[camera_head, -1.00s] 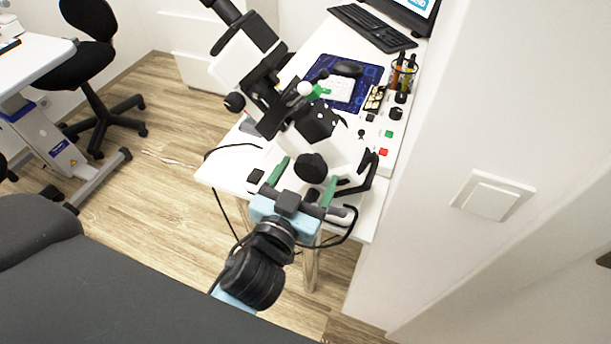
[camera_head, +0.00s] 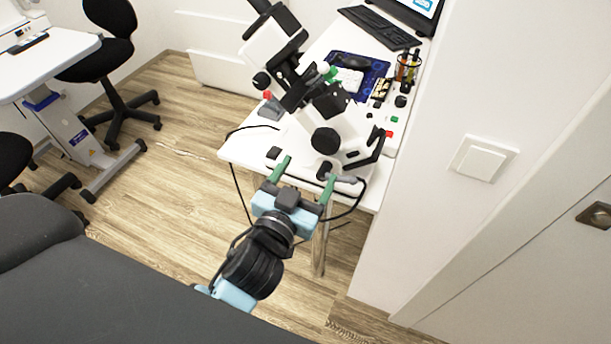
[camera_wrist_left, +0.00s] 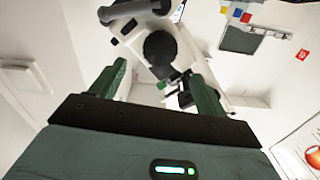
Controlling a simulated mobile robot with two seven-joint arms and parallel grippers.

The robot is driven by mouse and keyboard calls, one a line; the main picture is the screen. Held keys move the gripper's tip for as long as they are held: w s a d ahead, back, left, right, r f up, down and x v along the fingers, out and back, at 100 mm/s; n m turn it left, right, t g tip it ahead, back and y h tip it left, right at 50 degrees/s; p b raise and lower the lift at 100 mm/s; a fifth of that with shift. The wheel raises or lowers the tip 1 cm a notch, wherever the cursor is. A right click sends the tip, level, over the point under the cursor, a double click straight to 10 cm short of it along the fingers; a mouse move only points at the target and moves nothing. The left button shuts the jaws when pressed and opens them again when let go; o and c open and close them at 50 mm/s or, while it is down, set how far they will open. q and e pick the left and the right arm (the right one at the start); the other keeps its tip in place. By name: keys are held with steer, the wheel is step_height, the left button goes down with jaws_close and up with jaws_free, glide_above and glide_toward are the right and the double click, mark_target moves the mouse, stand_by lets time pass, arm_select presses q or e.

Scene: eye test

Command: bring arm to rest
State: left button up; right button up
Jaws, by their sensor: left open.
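My left gripper (camera_head: 306,171) is open, with two green fingers apart and nothing seen between them. In the head view it is at the front edge of the white table (camera_head: 240,155), on the near side of a white and black microscope (camera_head: 300,135). In the left wrist view the gripper (camera_wrist_left: 159,72) shows both fingers spread, with the microscope (camera_wrist_left: 185,50) beyond them. Whether a finger touches the table or microscope I cannot tell. My right gripper is not in view.
The table also holds a keyboard (camera_head: 379,27), a blue mat (camera_head: 370,80) and a pen holder (camera_head: 408,70). A white wall (camera_head: 430,180) stands close on the right. A black chair (camera_head: 108,45) and a white desk (camera_head: 60,55) are at left. Wooden floor (camera_head: 180,190) lies open between.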

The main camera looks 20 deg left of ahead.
arm_select(q)
steer(key=shift+w, duration=0.15)
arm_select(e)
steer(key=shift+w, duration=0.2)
arm_select(q)
steer(key=shift+f, duration=0.1)
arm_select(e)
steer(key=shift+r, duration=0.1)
arm_select(q)
steer(key=s+a+f+g+p, duration=0.2)
steer(key=s+f, duration=0.4)
steer(key=s, duration=0.4)
steer(key=s+a+f+g+p, duration=0.1)
steer(key=s+f+g+p, duration=0.2)
steer(key=s+f, duration=0.3)
steer(key=s+a+f+g+h+p, duration=0.1)
steer(key=s+f, duration=0.6)
steer(key=s, duration=0.7)
steer(key=a+g+p, duration=0.1)
steer(key=g+p, duration=0.1)
steer(key=g, duration=0.1)
steer(key=shift+a, duration=0.35)
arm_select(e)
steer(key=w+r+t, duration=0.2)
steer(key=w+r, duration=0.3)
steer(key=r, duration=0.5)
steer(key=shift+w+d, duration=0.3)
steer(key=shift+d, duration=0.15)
arm_select(q)
steer(key=shift+s, duration=0.1)
